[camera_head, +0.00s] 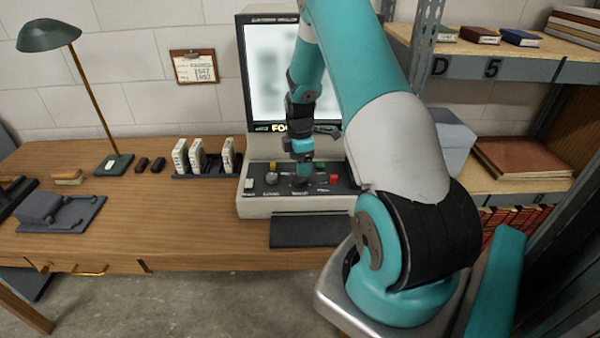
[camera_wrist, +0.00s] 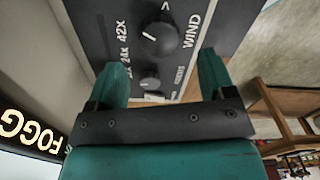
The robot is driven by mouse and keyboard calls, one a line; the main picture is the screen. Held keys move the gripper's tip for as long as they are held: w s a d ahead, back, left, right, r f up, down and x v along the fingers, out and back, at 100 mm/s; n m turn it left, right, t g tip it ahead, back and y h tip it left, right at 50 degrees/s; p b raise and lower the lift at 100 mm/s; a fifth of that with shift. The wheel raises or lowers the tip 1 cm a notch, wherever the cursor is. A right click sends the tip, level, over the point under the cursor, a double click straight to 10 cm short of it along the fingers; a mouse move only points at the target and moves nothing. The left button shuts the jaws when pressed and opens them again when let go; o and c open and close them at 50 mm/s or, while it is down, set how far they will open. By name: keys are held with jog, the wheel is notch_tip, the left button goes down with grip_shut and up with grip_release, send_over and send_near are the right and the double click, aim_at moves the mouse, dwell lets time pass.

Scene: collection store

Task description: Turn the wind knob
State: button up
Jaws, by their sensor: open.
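The wind knob (camera_wrist: 159,37) is a round black knob with a white pointer line, beside the printed word WIND on the dark control panel (camera_wrist: 95,25) in the wrist view. My gripper (camera_wrist: 162,66) is open, its two teal fingers apart and nothing between them. The knob lies just past the fingertips, and I see no contact. In the head view my gripper (camera_head: 302,176) points down over the panel of the reader machine (camera_head: 258,208) and hides the knob there, or most of it.
A smaller knob (camera_wrist: 150,83) sits close to the wind knob, between the fingers in the picture. A yellow control (camera_head: 272,167) and a red one (camera_head: 335,180) flank my gripper. The lit screen (camera_head: 268,80) rises behind. White boxes (camera_head: 197,155) stand left; shelving (camera_head: 490,68) is right.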

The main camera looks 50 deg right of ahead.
aim_at(300, 180)
jog(key=shift+f+p, duration=0.4)
jog(key=shift+f, duration=2.3)
jog(key=c, duration=0.9)
